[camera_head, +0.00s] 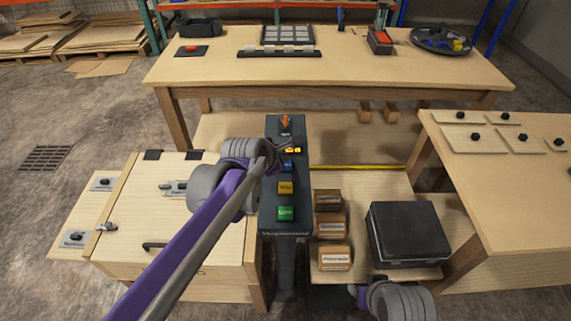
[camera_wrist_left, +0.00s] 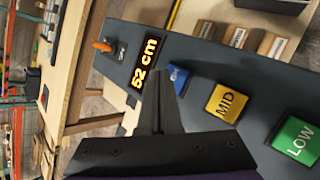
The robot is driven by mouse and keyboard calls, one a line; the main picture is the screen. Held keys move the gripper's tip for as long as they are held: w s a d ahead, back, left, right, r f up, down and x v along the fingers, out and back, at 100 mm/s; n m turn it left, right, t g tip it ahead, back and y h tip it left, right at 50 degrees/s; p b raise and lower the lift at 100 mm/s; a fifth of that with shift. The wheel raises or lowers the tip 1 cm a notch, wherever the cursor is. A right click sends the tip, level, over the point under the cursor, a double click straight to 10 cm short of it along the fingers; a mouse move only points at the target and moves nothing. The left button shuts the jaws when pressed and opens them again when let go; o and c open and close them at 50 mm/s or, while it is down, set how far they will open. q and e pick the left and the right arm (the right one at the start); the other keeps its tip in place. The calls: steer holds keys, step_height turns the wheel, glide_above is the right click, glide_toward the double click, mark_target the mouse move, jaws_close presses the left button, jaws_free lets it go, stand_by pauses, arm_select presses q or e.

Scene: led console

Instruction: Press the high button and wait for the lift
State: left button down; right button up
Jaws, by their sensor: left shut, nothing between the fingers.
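A dark console (camera_head: 272,204) stands in the middle, with an orange lever (camera_head: 286,122) at its far end. Its lit display reads 52 cm in the left wrist view (camera_wrist_left: 145,68). Below the display are a blue button (camera_head: 287,166), a yellow MID button (camera_head: 285,188) and a green LOW button (camera_head: 285,213). My left gripper (camera_head: 281,148) is shut and empty over the console near the display and blue button. In the left wrist view its fingers (camera_wrist_left: 158,80) partly cover the blue button (camera_wrist_left: 179,77), hiding its label. I cannot tell whether they touch it.
Labelled wooden blocks (camera_head: 331,227) and a black box (camera_head: 404,234) sit right of the console on a low wooden platform (camera_head: 345,180). A wooden cabinet (camera_head: 175,240) stands at left. A long workbench (camera_head: 350,75) is behind, and another table (camera_head: 500,185) is at right.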

arm_select(q)
steer(key=shift+r+p, duration=1.8)
steer(key=shift+r, duration=0.75)
steer(key=shift+f, duration=0.1)
steer(key=s+a+f+m+g+y, duration=0.1)
steer(key=s+a+f+m, duration=0.2)
steer(key=s+a+m, duration=0.2)
steer(key=s+a+f+m+g+y+p, duration=0.1)
steer(key=s+a+f+m, duration=0.3)
steer(key=s+m, duration=0.5)
steer(key=s+a+f+m+g+y, duration=0.1)
steer(key=s+a+f+m, duration=0.2)
steer(key=s+a+m, duration=0.5)
steer(key=s, duration=0.6)
steer(key=shift+f+y+p, duration=0.2)
steer(key=shift+y+p, duration=0.2)
steer(key=shift+d, duration=0.15)
